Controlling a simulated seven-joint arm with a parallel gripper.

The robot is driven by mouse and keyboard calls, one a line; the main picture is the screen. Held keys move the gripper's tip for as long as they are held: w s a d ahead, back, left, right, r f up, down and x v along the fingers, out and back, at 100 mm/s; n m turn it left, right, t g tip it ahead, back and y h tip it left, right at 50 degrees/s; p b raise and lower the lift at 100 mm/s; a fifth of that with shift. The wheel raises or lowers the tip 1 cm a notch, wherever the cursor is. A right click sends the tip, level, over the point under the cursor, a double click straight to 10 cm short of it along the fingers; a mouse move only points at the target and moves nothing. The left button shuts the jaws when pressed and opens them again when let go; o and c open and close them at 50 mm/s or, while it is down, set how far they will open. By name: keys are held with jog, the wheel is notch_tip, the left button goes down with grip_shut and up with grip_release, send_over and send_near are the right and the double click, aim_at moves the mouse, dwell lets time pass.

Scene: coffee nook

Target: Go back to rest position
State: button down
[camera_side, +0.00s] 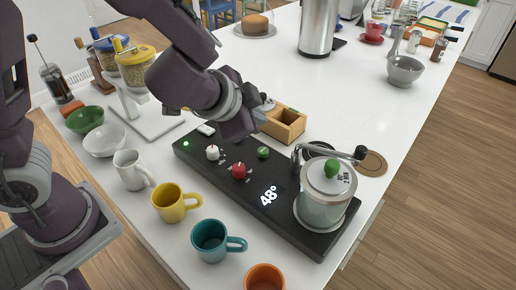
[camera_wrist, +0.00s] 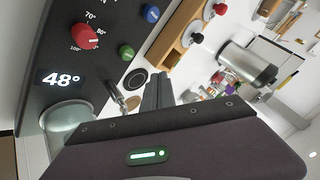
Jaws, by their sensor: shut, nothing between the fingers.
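My gripper (camera_wrist: 158,90) shows at the middle of the wrist view, with its fingers together and nothing between them. In the side view my arm reaches over the back edge of the black heating plate (camera_side: 194,163), and the fingertips are hidden behind the wrist. A glass and metal pot (camera_side: 325,205) with a green lid knob stands on the plate's right end.
A wooden box (camera_side: 284,125) stands behind the plate. Yellow (camera_side: 170,203), teal (camera_side: 210,241), white (camera_side: 128,170) and orange (camera_side: 264,278) mugs line the front. Bowls (camera_side: 104,140), a scale (camera_side: 150,122) and jars stand left. A metal urn (camera_side: 318,28) stands at the back. The counter's right middle is clear.

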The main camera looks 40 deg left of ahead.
jog(key=s+a+r+n+g+y, duration=0.2)
jog(key=s+a+r+n, duration=0.1)
jog(key=s+a, duration=0.35)
jog(key=s+a+r+n+g+y, duration=0.1)
jog(key=s+a+r+n, duration=0.25)
jog(key=s+a, duration=0.3)
jog(key=s+d+r+n+h, duration=0.1)
jog(key=s+d+h, duration=0.3)
jog(key=s, duration=0.5)
jog(key=shift+s+r+g, duration=0.15)
jog(key=shift+r+g, duration=0.15)
jog(key=shift+r, duration=0.15)
jog(key=shift+a, duration=0.1)
dwell(5.2)
